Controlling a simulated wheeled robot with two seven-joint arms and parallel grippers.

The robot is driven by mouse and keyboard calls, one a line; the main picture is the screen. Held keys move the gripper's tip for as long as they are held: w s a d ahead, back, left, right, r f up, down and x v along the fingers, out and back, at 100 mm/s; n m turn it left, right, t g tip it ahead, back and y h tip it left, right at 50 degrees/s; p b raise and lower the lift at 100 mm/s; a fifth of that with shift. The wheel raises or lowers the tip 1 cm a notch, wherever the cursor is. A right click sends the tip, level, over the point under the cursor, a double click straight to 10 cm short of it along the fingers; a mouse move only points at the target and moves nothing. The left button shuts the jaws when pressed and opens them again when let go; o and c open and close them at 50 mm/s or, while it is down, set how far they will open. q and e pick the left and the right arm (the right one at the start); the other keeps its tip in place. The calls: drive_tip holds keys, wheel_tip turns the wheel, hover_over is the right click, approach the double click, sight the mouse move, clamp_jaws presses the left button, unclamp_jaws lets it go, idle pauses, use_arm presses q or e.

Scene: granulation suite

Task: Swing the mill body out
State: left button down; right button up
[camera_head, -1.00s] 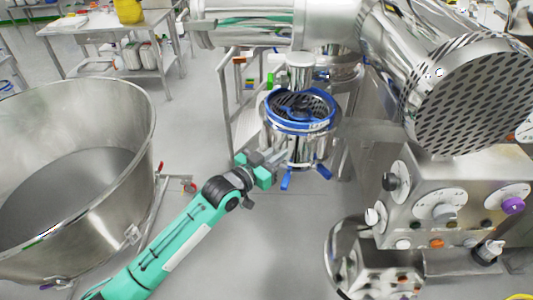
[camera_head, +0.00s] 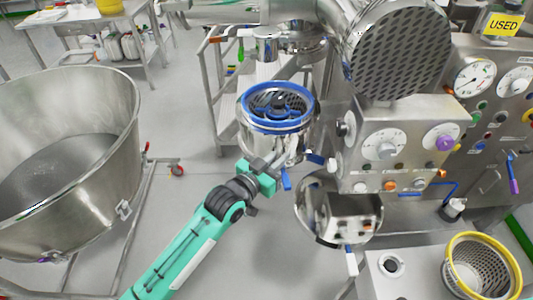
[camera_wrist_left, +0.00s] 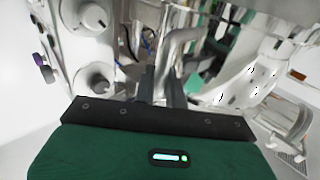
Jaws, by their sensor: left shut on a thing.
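The mill body (camera_head: 270,146) is a steel cylinder with a blue ring around its open top, where a dark screen and a blue spider show. It stands upright in the middle of the head view, beside the machine's control panel. My left gripper (camera_head: 268,163) is at its near side, shut on its handle. In the left wrist view the bent grey metal handle (camera_wrist_left: 177,48) runs between the fingers (camera_wrist_left: 162,88). The fingers hide part of the handle. My right gripper is in neither view.
A large steel bowl (camera_head: 120,100) on a wheeled frame stands at left. The control panel (camera_head: 405,140) with dials is just right of the mill body. A yellow-rimmed screen basket (camera_head: 450,262) sits at lower right. Floor in front of the mill body is clear.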

use_arm(q)
drive_tip(key=shift+s+d, duration=0.2)
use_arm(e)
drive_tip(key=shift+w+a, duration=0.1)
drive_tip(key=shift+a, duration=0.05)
use_arm(q)
drive_tip(key=shift+s+d+f, duration=0.1)
drive_tip(key=c, duration=1.7)
unclamp_jaws()
drive_tip(key=shift+o, duration=0.8)
drive_tip(key=shift+s, duration=0.15)
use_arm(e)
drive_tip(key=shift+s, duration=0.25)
